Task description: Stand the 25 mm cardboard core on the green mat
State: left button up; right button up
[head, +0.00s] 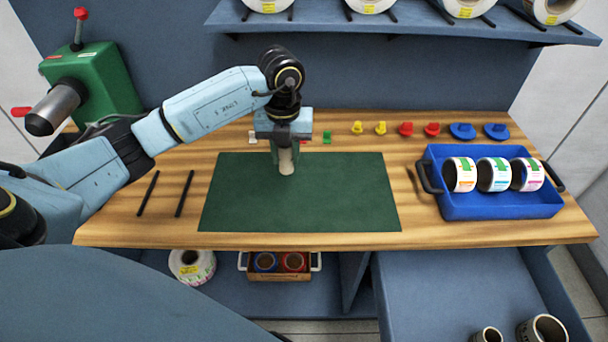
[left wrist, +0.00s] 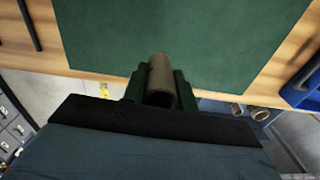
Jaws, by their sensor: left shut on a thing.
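The cardboard core (head: 286,162) is a narrow brown tube. My left gripper (head: 285,148) is shut on it, over the back middle part of the green mat (head: 300,215). In the head view the core looks upright, its lower end just below the fingers. Whether that end touches the mat I cannot tell. In the left wrist view the core (left wrist: 161,80) sits between the fingers, with its open end toward the camera and the green mat (left wrist: 190,35) beyond it. My right gripper is in neither view.
A blue tray (head: 500,205) with label rolls stands right of the mat. Two black rods (head: 184,193) lie to its left. Small coloured pieces (head: 405,128) line the back. A green rewinder (head: 95,85) stands back left. An open drawer (head: 440,300) below holds two larger cores (head: 541,330).

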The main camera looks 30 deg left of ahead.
pick_arm(q)
jog(key=shift+n, duration=0.3)
notch_tip(320, 180, down, 10)
jog(key=shift+r, duration=0.1)
jog(key=o, duration=0.9)
jog(key=shift+f+b, duration=0.2)
jog(key=shift+b, duration=0.1)
jog(key=shift+o, duration=0.2)
notch_tip(320, 180, up, 12)
jog(key=shift+r+p, duration=0.2)
jog(key=shift+p, duration=0.1)
